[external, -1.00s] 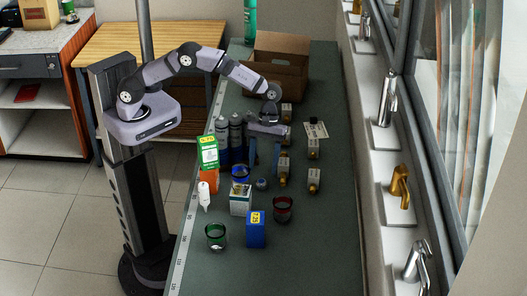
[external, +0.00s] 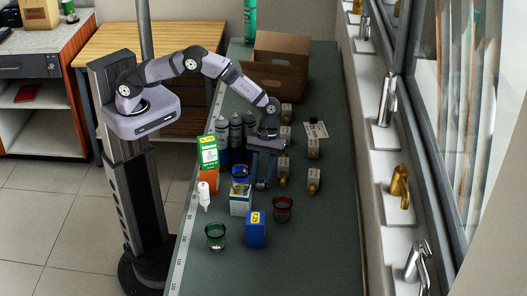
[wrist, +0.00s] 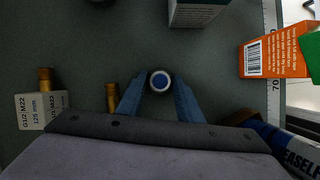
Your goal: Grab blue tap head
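The blue tap head (wrist: 160,81) shows in the wrist view as a small round piece with a pale centre and a blue ring. It lies between the tips of my gripper (wrist: 160,88), whose two blue fingers stand apart on either side of it. In the external view my gripper (external: 262,183) points down at the table, low over the spot of the tap head. The tap head is mostly hidden there by the fingers. I see no clear grip on it.
Small boxed brass fittings (external: 313,180) stand to the right. A blue box (external: 256,229), a white box (external: 240,200), a red-rimmed cup (external: 283,209) and a green-rimmed cup (external: 215,236) stand nearer. Dark bottles (external: 222,140) and a green-orange box (external: 208,165) are to the left.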

